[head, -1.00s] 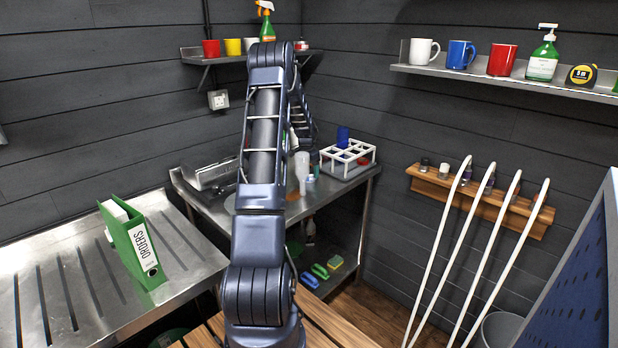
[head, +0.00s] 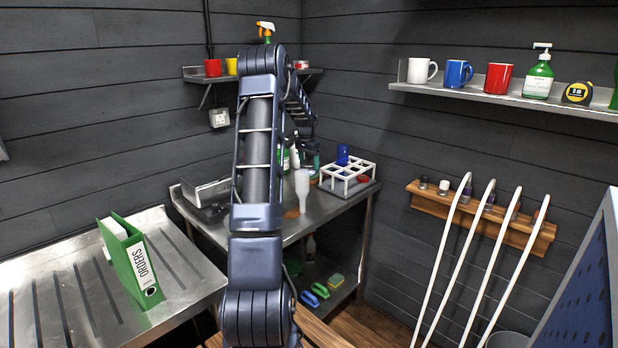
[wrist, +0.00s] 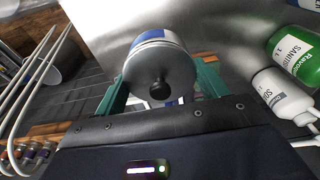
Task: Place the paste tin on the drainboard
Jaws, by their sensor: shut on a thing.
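My gripper (wrist: 160,88) is shut on the paste tin (wrist: 158,68), a round tin with a grey lid, a dark knob and a white and blue label. The teal fingers stand on either side of it. In the head view my gripper (head: 316,162) is over the back steel table, partly behind my arm; the tin cannot be made out there. The drainboard (head: 60,300) is the ribbed steel surface at the lower left, well away from my gripper. A green orders binder (head: 130,262) stands on it.
The back steel table (head: 330,207) carries a white rack (head: 348,178), a white bottle (head: 302,190) and a metal tray (head: 205,195). A green sanitiser bottle (wrist: 293,52) and a white bottle (wrist: 280,95) are right of the tin in the wrist view. The drainboard's ribbed left part is clear.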

